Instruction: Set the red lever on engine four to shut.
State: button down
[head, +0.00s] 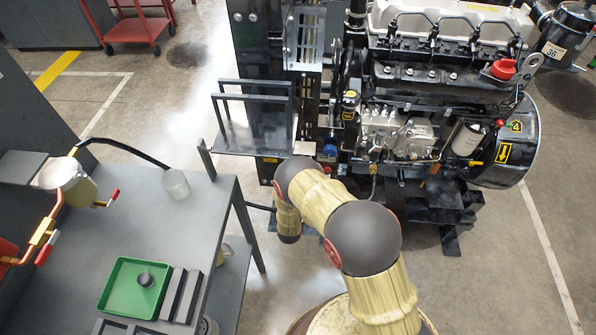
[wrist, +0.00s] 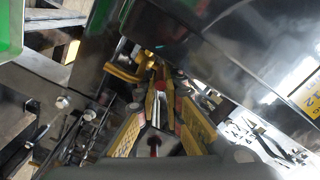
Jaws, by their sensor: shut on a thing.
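In the head view, the engine (head: 440,80) bears a yellow number 4 label (head: 516,126) at the end of its black round housing. My arm bends left in front of it, and its end hides my gripper there. In the wrist view, my gripper (wrist: 160,90) has its yellow-padded fingers brought together around a small red piece (wrist: 158,85), which seems to be the red lever. Most of the lever is hidden between the fingers, so its setting cannot be read.
Black engine panels crowd my gripper closely in the wrist view, with a yellow label (wrist: 308,95) at right. Open floor lies right of the engine.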

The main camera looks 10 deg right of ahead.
jog(key=c, duration=1.9)
grip_release()
jog(key=shift+r, duration=0.1)
jog(key=v, duration=0.7)
jog(key=shift+s+a, duration=0.1)
jog(key=shift+s, duration=0.1)
